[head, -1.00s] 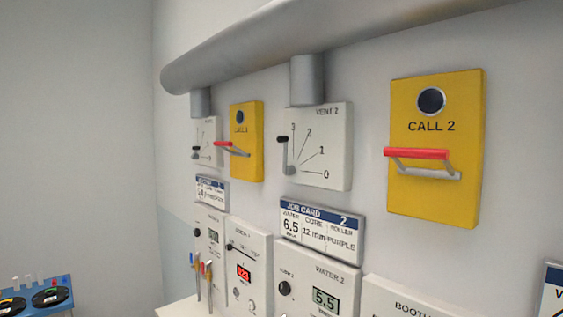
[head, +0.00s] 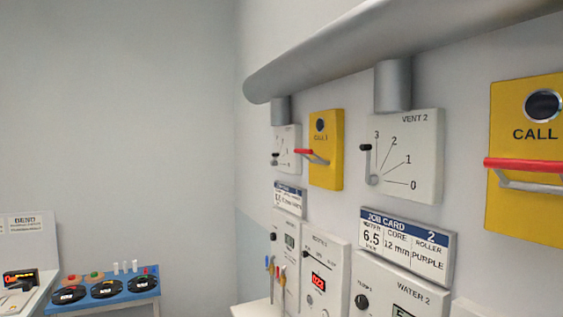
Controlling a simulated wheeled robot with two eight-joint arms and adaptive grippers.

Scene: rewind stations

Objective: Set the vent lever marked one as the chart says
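A small white vent panel (head: 288,139) hangs on the wall at the far end, left of a yellow call box. Its heading is too small to read, and the call box hides part of its right side. Its lever has a black knob (head: 276,154) at the panel's left; I cannot tell which mark it stands at. A nearer white panel marked VENT 2 (head: 420,135) has a dial from 0 to 3. Its lever (head: 366,160) stands upright, near the 3. No vent chart is legible in this view. Neither of my grippers is in view.
The yellow call box (head: 326,170) has a protruding red-handled bar beside the far vent panel. A job card (head: 408,243) and water panels hang below. A blue bench unit (head: 140,287) with black discs stands at the lower left. The left wall is bare.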

